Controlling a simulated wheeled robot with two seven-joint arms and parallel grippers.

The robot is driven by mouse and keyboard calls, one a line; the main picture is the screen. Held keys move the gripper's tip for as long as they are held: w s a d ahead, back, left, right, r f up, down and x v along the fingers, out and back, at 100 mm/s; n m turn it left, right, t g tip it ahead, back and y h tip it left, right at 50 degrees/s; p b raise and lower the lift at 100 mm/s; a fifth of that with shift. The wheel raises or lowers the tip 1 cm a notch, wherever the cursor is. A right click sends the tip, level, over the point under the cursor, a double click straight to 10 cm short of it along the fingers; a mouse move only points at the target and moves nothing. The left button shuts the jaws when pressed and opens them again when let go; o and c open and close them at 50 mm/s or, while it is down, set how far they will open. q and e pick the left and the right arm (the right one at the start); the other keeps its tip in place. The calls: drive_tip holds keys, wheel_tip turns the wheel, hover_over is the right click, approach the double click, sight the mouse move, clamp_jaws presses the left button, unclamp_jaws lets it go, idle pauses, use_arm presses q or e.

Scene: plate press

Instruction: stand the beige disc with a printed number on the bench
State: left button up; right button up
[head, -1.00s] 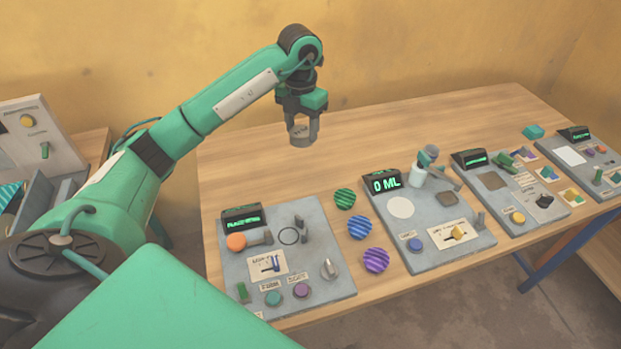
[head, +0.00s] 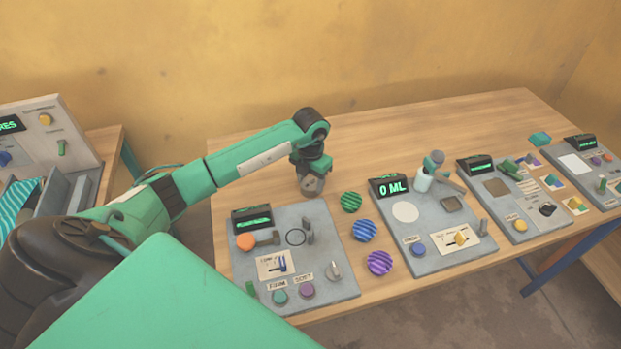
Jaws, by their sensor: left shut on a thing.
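My left gripper (head: 311,178) is shut on a small round thing, the disc (head: 312,187), low over the bench (head: 250,165) just behind the leftmost grey panel. The disc looks grey-brown and is partly covered by the fingers. Its printed number cannot be read, and I cannot tell whether it touches the bench top. My right gripper is not in view.
Three striped balls, green (head: 351,202), blue (head: 364,230) and purple (head: 379,263), stand right of the leftmost panel (head: 330,262). The 0 ML panel (head: 400,238) and further panels line the right. The back of the bench is clear.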

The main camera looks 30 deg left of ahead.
sight(311, 183)
use_arm(q)
drive_tip(key=shift+f, duration=0.1)
drive_tip(key=shift+f, duration=0.15)
drive_tip(key=o, duration=1.1)
drive_tip(key=shift+r, duration=0.25)
drive_tip(key=shift+w+r, duration=0.1)
drive_tip(key=shift+r, duration=0.2)
wheel_tip(311, 183, up, 11)
drive_tip(key=b, duration=0.3)
drive_tip(key=shift+r, duration=0.15)
